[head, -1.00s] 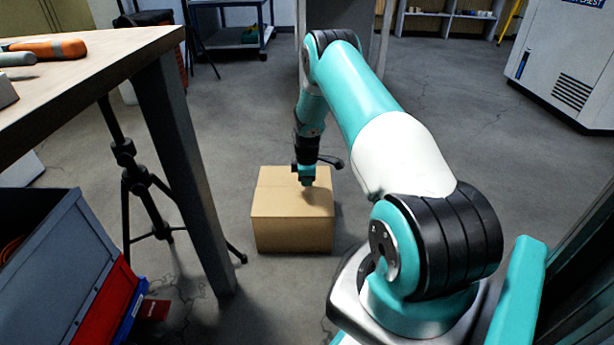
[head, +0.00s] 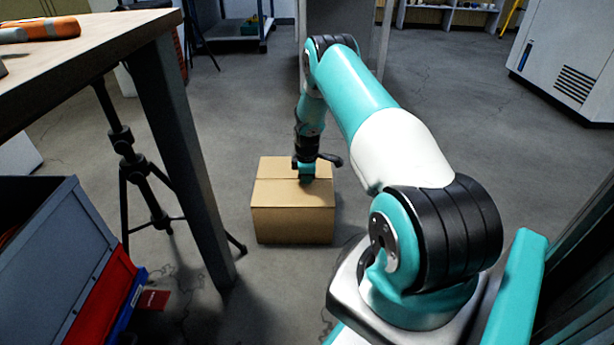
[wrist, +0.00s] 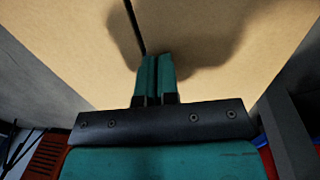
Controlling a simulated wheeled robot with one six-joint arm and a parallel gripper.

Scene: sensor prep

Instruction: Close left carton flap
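The brown cardboard carton (head: 292,222) stands on the floor in the middle of the head view. Its top looks flat, with a seam running across it. My gripper (head: 306,180) is over the carton's top, pointing down; whether it touches cannot be told. In the wrist view, the teal fingers of my gripper (wrist: 157,70) are together with nothing visible between them. The carton's top (wrist: 225,45) fills most of that view, with a dark seam (wrist: 134,25) running up from near the fingertips. My wrist hides part of the top in the head view.
A workbench (head: 90,60) stands at the left, with a black tripod (head: 140,180) beside its leg. A white chest (head: 572,60) stands at the far right. The floor (head: 450,140) right of the carton is open.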

